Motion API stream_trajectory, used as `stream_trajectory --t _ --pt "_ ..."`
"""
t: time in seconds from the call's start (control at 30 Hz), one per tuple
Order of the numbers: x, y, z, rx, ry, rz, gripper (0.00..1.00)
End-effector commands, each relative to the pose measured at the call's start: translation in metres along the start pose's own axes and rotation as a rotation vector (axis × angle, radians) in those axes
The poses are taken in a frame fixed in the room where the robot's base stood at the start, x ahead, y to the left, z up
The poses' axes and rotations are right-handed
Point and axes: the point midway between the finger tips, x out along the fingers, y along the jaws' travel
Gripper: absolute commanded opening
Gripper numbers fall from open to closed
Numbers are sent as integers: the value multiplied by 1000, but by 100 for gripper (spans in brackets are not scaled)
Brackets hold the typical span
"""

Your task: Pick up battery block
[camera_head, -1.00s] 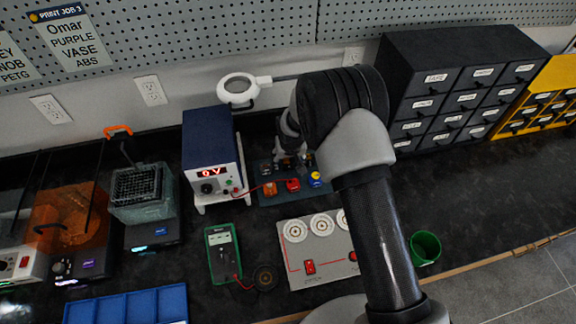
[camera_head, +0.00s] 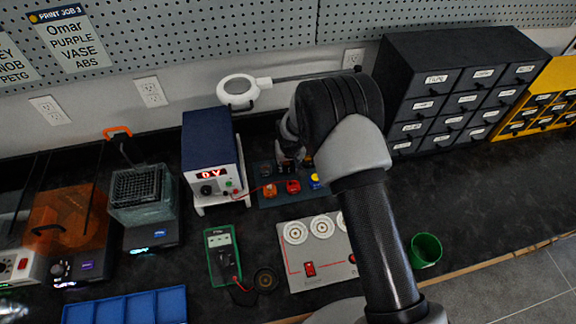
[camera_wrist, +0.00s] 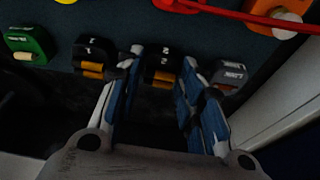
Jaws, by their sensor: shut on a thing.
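In the wrist view, my gripper (camera_wrist: 162,56) is shut around a small black block with a white 2 and an orange-brown band, the battery block (camera_wrist: 162,64). One blue-padded finger is on each side of it. A similar black block marked 1 (camera_wrist: 91,57) stands just left of the left finger, and a grey block (camera_wrist: 229,76) is just right of the right finger. In the head view, my gripper (camera_head: 291,160) is over the back of the dark blue mat (camera_head: 268,202), mostly hidden by my arm, and the held block cannot be made out.
A green block (camera_wrist: 28,46) is farther left in the wrist view. Red (camera_head: 293,187) and orange (camera_head: 269,190) blocks are at the mat's front. The power supply (camera_head: 212,165), with a red lead, stands left of it. A switch panel (camera_head: 310,252) lies in front.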

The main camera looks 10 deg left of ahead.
Motion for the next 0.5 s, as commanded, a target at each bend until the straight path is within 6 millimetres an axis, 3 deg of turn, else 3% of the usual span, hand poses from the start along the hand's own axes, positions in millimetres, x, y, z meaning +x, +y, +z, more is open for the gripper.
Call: stream_trajectory --t 0.13,0.5 --pt "0 0 0 0 0 0 10" --pt "-6 0 -2 0 1 0 10"
